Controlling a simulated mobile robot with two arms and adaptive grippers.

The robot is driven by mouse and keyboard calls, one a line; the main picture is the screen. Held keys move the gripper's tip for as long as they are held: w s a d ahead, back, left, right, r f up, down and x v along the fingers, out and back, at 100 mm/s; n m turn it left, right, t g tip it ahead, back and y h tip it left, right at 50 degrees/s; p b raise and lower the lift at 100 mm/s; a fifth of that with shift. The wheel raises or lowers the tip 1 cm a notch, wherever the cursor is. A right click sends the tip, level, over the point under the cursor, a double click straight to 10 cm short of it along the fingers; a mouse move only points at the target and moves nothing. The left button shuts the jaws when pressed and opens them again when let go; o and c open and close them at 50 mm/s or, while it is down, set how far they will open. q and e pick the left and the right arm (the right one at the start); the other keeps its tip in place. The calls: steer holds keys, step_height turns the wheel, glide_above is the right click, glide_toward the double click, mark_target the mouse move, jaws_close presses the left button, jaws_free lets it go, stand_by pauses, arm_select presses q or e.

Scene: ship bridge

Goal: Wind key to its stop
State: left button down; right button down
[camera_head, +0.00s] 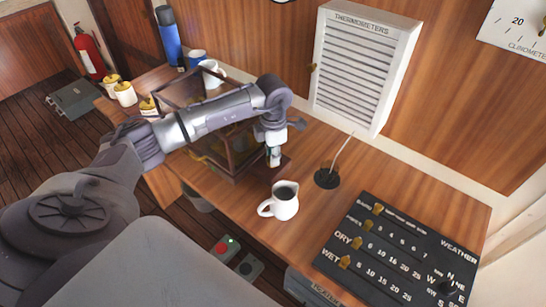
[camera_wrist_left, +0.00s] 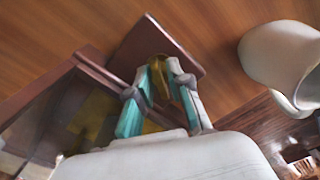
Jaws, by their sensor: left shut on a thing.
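My left gripper (camera_head: 273,158) points down at the right side of a dark wood-framed glass case (camera_head: 232,160) on the desk. In the left wrist view its fingers (camera_wrist_left: 163,75) close around a small brass piece, seemingly the key (camera_wrist_left: 158,64), over the brown base ledge of the case (camera_wrist_left: 125,42). The fingers hide much of the key, and its turn angle cannot be told. Brass parts show dimly inside the case. My right gripper is not in view.
A white jug (camera_head: 284,202) stands close to my left gripper. A dark round holder (camera_head: 327,178) and a black weather board (camera_head: 400,255) lie to the right. A louvred thermometer box (camera_head: 358,70) stands behind.

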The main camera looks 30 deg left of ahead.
arm_select(q)
steer(key=c, duration=1.1)
jaws_free()
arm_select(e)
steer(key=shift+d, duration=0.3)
arm_select(q)
step_height(320, 180, up, 12)
steer(key=shift+r, duration=0.1)
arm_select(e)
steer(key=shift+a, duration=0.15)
